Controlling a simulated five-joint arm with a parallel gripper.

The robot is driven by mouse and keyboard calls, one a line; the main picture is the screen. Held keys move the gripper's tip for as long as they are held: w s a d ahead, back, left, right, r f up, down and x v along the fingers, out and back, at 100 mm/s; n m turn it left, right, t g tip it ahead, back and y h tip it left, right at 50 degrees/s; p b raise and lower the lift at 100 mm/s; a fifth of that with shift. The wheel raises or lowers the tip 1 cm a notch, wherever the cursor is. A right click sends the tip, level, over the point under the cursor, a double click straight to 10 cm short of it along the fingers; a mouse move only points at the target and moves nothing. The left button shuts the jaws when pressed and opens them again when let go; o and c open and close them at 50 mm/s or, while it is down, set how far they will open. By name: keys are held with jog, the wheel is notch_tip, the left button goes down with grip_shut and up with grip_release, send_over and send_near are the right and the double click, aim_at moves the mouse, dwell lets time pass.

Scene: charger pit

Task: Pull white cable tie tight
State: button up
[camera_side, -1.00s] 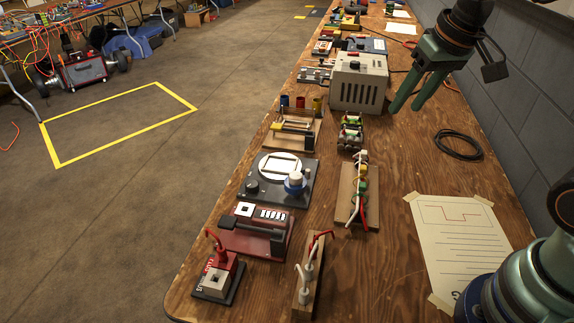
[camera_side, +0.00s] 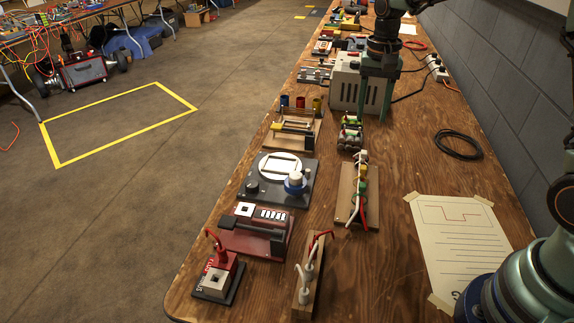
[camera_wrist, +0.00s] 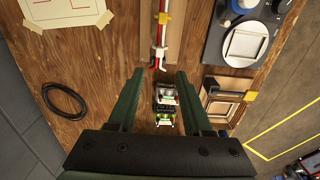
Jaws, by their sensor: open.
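Two wooden blocks on the bench carry thin white and red strips that look like cable ties. The farther block (camera_side: 346,183) has green and yellow parts, a white strip (camera_side: 351,208) and a red strip (camera_side: 364,212). The nearer block (camera_side: 314,290) has a white strip (camera_side: 301,278) and a red strip (camera_side: 319,240). I cannot tell which white strip is the task's. My gripper (camera_side: 374,110) points down, open and empty, beyond both blocks. In the wrist view, my gripper (camera_wrist: 160,75) has its fingertips short of the farther block (camera_wrist: 175,40).
A small rack with green and white parts (camera_wrist: 165,105) shows between my fingers in the wrist view. A black cable coil (camera_side: 457,145) and taped paper (camera_side: 460,235) lie on the right. Bare wood (camera_side: 405,170) separates them from the blocks.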

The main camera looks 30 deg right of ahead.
aim_at(364, 152)
notch_tip(364, 152, down, 10)
jog(key=shift+f, duration=0.2)
grip_shut()
dwell(1.5)
